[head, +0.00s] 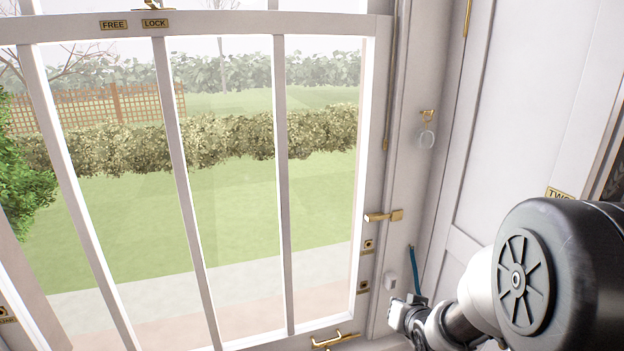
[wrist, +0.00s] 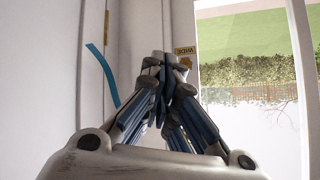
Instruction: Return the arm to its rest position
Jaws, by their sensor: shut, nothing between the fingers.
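In the wrist view my gripper (wrist: 163,68) is in the centre with its dark blue-grey fingers together and nothing between them. In the head view my arm fills the lower right corner in front of the white panelling, its end beside the window's lower right corner. The fingers cannot be made out clearly there.
A barred white window (head: 282,180) with FREE and LOCK labels fills the left and middle. A blue strip (head: 413,270) also shows in the wrist view (wrist: 103,75).

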